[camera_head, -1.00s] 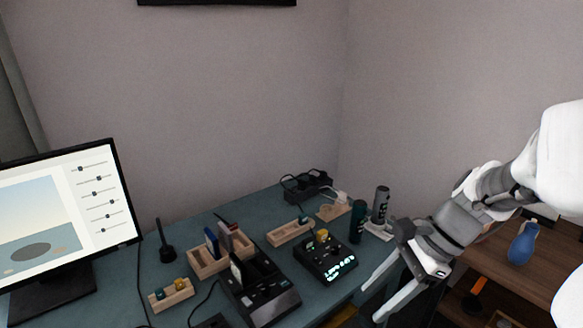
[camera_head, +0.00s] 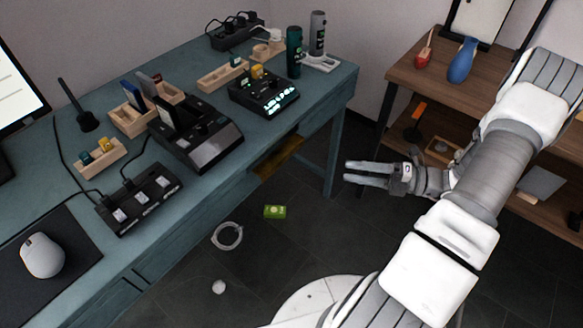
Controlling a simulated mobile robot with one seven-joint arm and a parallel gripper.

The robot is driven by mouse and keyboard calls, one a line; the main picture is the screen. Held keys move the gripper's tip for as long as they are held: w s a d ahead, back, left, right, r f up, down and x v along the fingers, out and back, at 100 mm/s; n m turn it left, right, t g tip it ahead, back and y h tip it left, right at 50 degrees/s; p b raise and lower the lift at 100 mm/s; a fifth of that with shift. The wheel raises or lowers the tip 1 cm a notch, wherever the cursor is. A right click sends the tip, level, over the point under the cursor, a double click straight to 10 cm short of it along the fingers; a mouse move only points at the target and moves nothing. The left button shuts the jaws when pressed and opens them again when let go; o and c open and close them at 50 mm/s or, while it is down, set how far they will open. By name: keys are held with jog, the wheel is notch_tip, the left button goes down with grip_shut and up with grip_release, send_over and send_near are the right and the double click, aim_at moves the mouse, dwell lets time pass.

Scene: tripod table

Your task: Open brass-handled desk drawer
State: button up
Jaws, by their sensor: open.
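The blue-green desk (camera_head: 225,185) runs diagonally from the lower left to the upper middle. Drawer-like seams (camera_head: 133,281) show on its front at the lower left, but no brass handle is clear there. A yellow-brown panel (camera_head: 278,158) sits under the front edge near the right end; I cannot tell whether it is part of a drawer. My gripper (camera_head: 347,172) is open and empty. It points left, just right of the desk's right-hand leg in the picture, apart from the panel.
Chargers, wooden holders and a mouse (camera_head: 42,255) crowd the desktop. A green box (camera_head: 275,212), a white cable coil (camera_head: 227,236) and a white ball (camera_head: 219,287) lie on the dark floor. A wooden shelf (camera_head: 400,75) stands behind my arm.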

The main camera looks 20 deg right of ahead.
aim_at(285, 161)
jog(key=shift+m+t, duration=0.7)
jog(key=shift+m, duration=0.1)
jog(key=b+x, duration=0.1)
jog(key=x, duration=0.4)
jog(key=f+b+x, duration=0.1)
jog(key=b+x, duration=0.1)
jog(key=x, duration=0.4)
jog(key=b+x, duration=0.1)
jog(key=x, duration=0.4)
jog(key=shift+w+a+f+b, duration=0.2)
jog(key=shift+a+f+b, duration=0.05)
jog(key=shift+f+b, duration=0.15)
jog(key=c, duration=0.8)
grip_shut()
jog(key=shift+s+f, duration=0.1)
jog(key=shift+f, duration=0.05)
